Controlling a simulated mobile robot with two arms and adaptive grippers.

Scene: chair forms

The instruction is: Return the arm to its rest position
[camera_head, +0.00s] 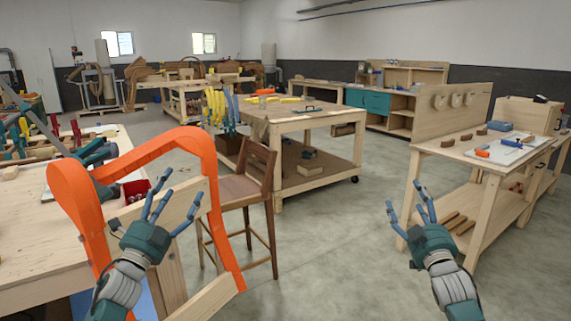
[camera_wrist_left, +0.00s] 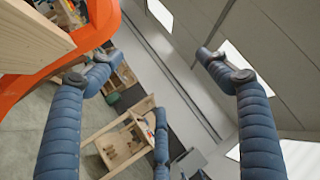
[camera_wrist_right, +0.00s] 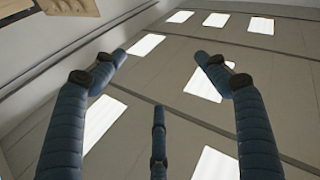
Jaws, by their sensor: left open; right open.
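My left gripper (camera_head: 163,213) is raised in front of the orange chair form (camera_head: 207,150), with its blue fingers spread and nothing between them. In the left wrist view its fingers (camera_wrist_left: 155,70) are apart, and part of the orange form (camera_wrist_left: 30,90) shows at the upper left, close beside the left finger. I cannot tell whether they touch. My right gripper (camera_head: 411,216) is raised over open floor at the right, fingers spread and empty.
A wooden workbench (camera_head: 40,240) stands at the left by the orange form. A wooden chair (camera_head: 240,190) stands behind it. A wheeled table (camera_head: 290,120) is at the centre back. A bench (camera_head: 455,150) with tools stands at the right. Floor (camera_head: 340,250) between my arms is clear.

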